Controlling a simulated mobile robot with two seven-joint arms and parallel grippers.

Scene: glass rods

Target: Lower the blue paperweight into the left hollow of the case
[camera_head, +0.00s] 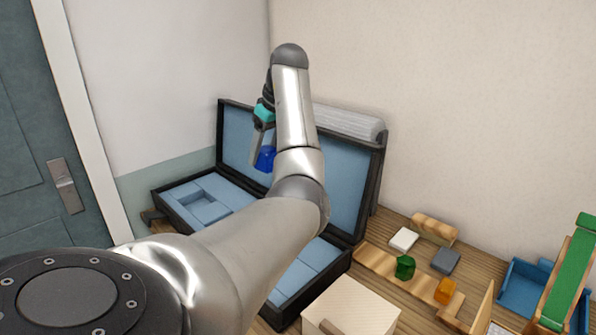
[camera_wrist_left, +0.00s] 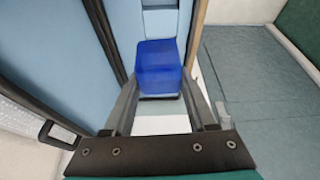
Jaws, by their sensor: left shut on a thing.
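The blue paperweight (camera_head: 265,158) is a deep blue block. My left gripper (camera_head: 262,150) is shut on it and holds it up in the air over the open case. In the left wrist view the paperweight (camera_wrist_left: 160,68) sits between the two fingers (camera_wrist_left: 160,95). The case (camera_head: 170,216) is black with a light blue lining, its lid raised at the back. A square hollow (camera_head: 203,207) shows in the left part of the case, below and to the left of the paperweight. My left arm hides the middle of the case. My right gripper is not in view.
Right of the case, a wooden strip (camera_head: 378,264) holds a green piece (camera_head: 405,267) and an orange piece (camera_head: 445,290). White (camera_head: 403,239) and grey (camera_head: 445,261) blocks lie behind. A pale box (camera_head: 350,305) stands in front. A blue tray (camera_head: 522,287) is far right.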

